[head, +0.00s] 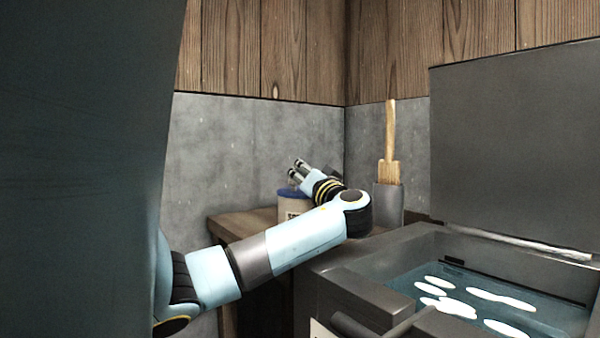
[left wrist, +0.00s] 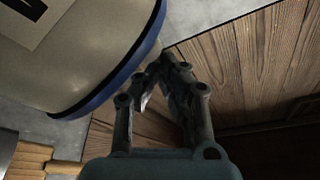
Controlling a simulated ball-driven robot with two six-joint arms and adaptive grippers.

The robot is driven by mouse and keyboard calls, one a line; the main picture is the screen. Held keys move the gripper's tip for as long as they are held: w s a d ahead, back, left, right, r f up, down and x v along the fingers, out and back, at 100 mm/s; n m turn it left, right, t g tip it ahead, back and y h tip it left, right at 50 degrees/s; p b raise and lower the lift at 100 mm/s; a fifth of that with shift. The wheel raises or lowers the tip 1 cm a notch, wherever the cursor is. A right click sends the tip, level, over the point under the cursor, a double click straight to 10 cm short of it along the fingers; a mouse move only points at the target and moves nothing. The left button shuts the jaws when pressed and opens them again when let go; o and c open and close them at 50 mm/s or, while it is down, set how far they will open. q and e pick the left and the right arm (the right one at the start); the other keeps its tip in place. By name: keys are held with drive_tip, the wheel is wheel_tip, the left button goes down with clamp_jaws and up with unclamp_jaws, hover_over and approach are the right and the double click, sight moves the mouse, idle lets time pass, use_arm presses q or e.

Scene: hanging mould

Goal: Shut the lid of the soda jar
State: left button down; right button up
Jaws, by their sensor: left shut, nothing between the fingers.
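The soda jar (head: 293,208) is cream with a dark-lettered label and a blue top, and stands on the wooden surface in the corner. My left forearm and wrist hide much of it. In the left wrist view the jar (left wrist: 75,45) fills the upper left, with its blue edge (left wrist: 120,75) running beside the fingers. I cannot tell how the lid sits. My left gripper (head: 297,169) is shut and empty, with its fingers just above and near the jar's blue top. In the left wrist view the gripper (left wrist: 166,66) is close to the blue edge; contact is unclear. My right gripper is out of view.
A grey pot (head: 388,205) holding a wooden brush (head: 390,140) stands right of the jar. A grey vat (head: 345,290) with water and white pieces is at the front right, its large lid (head: 515,145) raised. Stone and wood walls close the back.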

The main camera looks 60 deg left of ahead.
use_arm(q)
wheel_tip(320, 180, up, 10)
idle(0.6)
